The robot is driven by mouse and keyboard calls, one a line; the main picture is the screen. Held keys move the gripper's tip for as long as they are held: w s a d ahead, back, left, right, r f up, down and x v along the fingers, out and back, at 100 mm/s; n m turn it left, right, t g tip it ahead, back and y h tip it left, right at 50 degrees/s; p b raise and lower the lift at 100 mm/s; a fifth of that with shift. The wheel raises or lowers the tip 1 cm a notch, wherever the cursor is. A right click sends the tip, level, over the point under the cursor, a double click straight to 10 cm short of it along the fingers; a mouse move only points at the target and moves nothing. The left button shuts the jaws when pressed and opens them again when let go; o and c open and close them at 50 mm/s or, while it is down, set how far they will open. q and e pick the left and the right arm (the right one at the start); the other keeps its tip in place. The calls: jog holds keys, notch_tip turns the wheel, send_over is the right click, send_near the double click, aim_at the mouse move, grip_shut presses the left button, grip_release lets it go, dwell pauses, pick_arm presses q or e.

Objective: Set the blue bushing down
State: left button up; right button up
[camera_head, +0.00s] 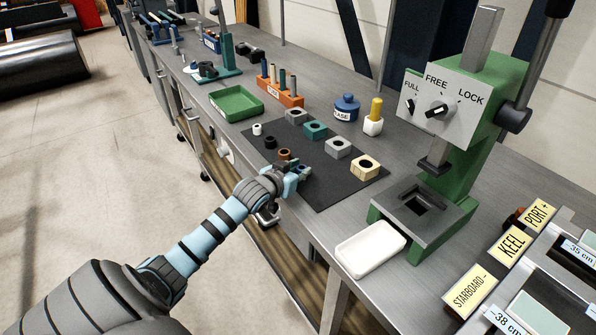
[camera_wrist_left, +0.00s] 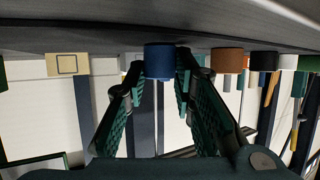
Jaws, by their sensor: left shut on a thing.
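My left gripper (camera_head: 302,173) is low over the near edge of the dark mat (camera_head: 328,192). In the wrist view, which is upside down, its fingers (camera_wrist_left: 160,80) are closed on the blue bushing (camera_wrist_left: 159,61). The bushing looks upright, its lower end at or very near the mat; I cannot tell whether it touches. In the head view the fingers mostly hide it. A brown bushing (camera_head: 285,155), a black bushing (camera_head: 270,142) and a white bushing (camera_head: 257,129) stand in a row beyond it on the mat. My right gripper is not in view.
Several bored blocks, including a teal one (camera_head: 315,130) and a wooden one (camera_head: 365,167), line the mat's far side. A green press (camera_head: 440,190) and white tray (camera_head: 370,249) stand right. A green tray (camera_head: 236,103) and orange rack (camera_head: 280,95) stand behind. The mat's near right part is bare.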

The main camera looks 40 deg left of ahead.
pick_arm(q)
jog(key=o, duration=0.9)
jog(key=shift+o, duration=0.2)
jog(key=shift+s+r, duration=0.15)
jog(key=p+v, duration=0.4)
jog(key=v, duration=0.7)
jog(key=shift+s, duration=0.35)
